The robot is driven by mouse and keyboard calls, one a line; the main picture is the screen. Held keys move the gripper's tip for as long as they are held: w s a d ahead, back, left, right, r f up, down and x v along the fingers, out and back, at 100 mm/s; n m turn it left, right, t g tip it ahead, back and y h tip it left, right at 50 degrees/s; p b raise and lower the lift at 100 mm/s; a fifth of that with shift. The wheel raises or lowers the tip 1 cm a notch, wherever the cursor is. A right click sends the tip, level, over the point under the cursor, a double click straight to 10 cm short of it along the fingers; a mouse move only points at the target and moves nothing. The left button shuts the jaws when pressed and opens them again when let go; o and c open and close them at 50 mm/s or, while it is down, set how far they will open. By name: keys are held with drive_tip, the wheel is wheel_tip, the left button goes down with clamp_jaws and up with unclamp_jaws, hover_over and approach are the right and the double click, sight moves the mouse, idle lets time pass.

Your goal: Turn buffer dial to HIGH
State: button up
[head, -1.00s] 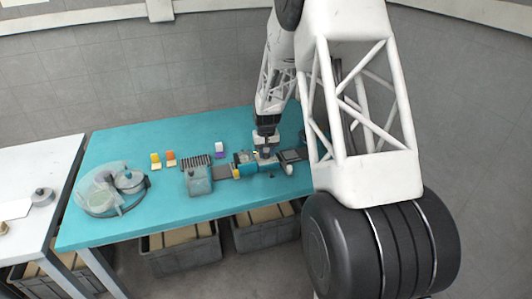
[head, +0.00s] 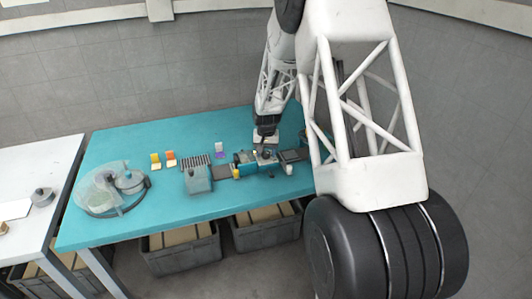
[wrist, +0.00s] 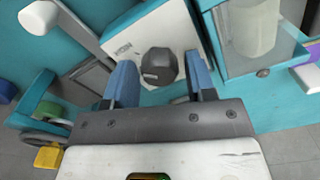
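The buffer dial (wrist: 160,66) is a dark faceted knob on a white plate (wrist: 130,42) in the wrist view. Small lettering on the plate and a mark on the knob are too small to read, so its setting cannot be told. My gripper (wrist: 162,80) has its two blue fingers apart, one on each side of the knob, with gaps showing; I see no contact. In the head view, my gripper (head: 265,140) is over the teal buffer machine (head: 243,158) on the table; the dial is too small to make out there.
The teal table (head: 130,205) also holds a round clear-covered tray (head: 100,208) at left, a grey box (head: 198,180), and yellow (head: 155,158) and orange (head: 170,156) pieces. A white table (head: 45,165) stands left. Grey crates (head: 180,255) sit below. In the wrist view, a translucent cylinder (wrist: 256,28) stands right of the plate.

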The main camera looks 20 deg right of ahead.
sight(266, 152)
drive_tip(key=shift+o, duration=0.6)
drive_tip(key=shift+r, duration=0.1)
drive_tip(key=shift+r, duration=3.75)
drive_tip(key=shift+r, duration=0.1)
